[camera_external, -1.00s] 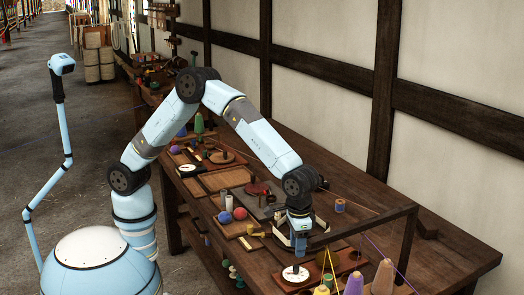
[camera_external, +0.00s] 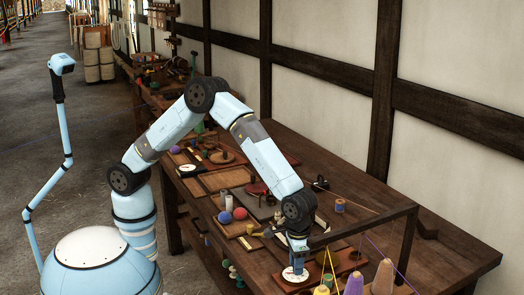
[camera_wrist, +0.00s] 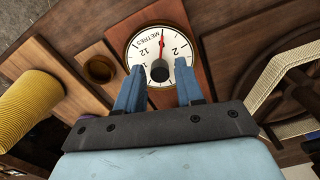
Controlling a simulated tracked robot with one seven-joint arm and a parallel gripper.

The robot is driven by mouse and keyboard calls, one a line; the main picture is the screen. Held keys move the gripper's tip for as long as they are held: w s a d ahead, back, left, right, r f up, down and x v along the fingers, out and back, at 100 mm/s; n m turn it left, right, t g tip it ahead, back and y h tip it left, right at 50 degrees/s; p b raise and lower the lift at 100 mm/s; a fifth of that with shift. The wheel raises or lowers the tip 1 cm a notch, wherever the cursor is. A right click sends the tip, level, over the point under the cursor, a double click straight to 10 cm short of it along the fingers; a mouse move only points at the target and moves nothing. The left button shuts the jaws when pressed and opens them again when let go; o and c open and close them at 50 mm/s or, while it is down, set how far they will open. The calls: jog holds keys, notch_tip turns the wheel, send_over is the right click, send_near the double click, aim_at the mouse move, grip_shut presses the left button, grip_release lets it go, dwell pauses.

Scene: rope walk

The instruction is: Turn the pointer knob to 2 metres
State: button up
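A white round dial marked METRES (camera_wrist: 147,39) is set on a reddish-brown board (camera_wrist: 193,20). A dark knob (camera_wrist: 160,74) sits at its middle, and a thin red pointer (camera_wrist: 162,46) points up the picture, left of the "2" and right of the "12". The dial also shows in the external view (camera_external: 291,278). My gripper (camera_wrist: 159,72) is open over the dial, one blue finger on each side of the knob. In the wrist view, gaps show between the fingers and the knob. Finger height relative to the knob is unclear. The external view (camera_external: 297,268) shows my gripper pointing down.
In the wrist view, a yellow ribbed spool (camera_wrist: 33,100) lies left, near a small brown ring-shaped piece (camera_wrist: 100,69). Externally, a purple cone (camera_external: 354,284) and a tan cone (camera_external: 383,279) stand right of my gripper. A dark frame (camera_external: 413,232) with strung yarns stands close by.

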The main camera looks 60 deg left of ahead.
grip_shut()
jog(key=shift+m, duration=0.4)
jog(key=m, duration=0.4)
jog(key=shift+m, duration=0.3)
jog(key=m, duration=0.4)
jog(key=shift+m, duration=0.3)
jog(key=shift+o, duration=1.1)
grip_release()
jog(key=shift+r, duration=0.1)
